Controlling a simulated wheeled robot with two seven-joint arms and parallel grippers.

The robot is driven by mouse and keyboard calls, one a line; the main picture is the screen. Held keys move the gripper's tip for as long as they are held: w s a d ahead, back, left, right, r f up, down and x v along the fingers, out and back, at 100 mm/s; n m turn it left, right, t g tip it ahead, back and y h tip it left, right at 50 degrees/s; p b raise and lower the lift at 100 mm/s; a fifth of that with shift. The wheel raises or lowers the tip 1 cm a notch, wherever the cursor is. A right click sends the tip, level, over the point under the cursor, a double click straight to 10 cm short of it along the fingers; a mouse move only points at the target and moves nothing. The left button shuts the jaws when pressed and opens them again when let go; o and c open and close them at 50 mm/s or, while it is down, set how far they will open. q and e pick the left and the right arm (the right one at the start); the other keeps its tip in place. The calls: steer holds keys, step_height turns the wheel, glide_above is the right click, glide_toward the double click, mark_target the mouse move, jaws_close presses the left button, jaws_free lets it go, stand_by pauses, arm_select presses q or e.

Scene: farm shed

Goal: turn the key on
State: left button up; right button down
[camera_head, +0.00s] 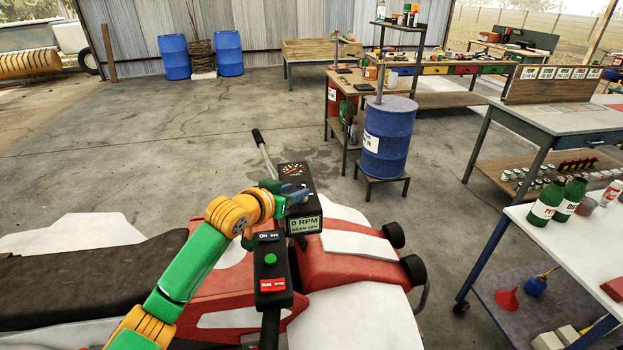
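The red and white vehicle (345,243) has a black dash box (298,172) with a round gauge on top. Its display (305,225) reads "0 RPM" and "BEAM OFF". My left gripper (291,194), on the green and orange arm from the lower left, is at the left side of the dash box, just above the display. Its fingers are small and partly hidden, so I cannot tell whether they touch the box or are open. I cannot make out the key; the gripper covers that part of the box. My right gripper is out of view.
A handlebar control (271,263) with a green button and a red "RUN STOP" switch stands just below my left wrist. A white-topped table (585,245) with green bottles is at right.

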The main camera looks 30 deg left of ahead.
mark_target(301, 188)
arm_select(q)
steer(key=shift+w+d+r+p, duration=0.1)
steer(key=shift+d+r+p, duration=0.1)
steer(key=shift+p, duration=0.35)
steer(key=x, duration=0.3)
steer(key=shift+w+f, duration=0.25)
steer(key=shift+f, duration=0.1)
steer(key=shift+w+f, duration=0.1)
steer(key=shift+w, duration=0.05)
steer(key=shift+s, duration=0.25)
steer(key=shift+s+r, duration=0.2)
steer(key=shift+r, duration=0.1)
jaws_close()
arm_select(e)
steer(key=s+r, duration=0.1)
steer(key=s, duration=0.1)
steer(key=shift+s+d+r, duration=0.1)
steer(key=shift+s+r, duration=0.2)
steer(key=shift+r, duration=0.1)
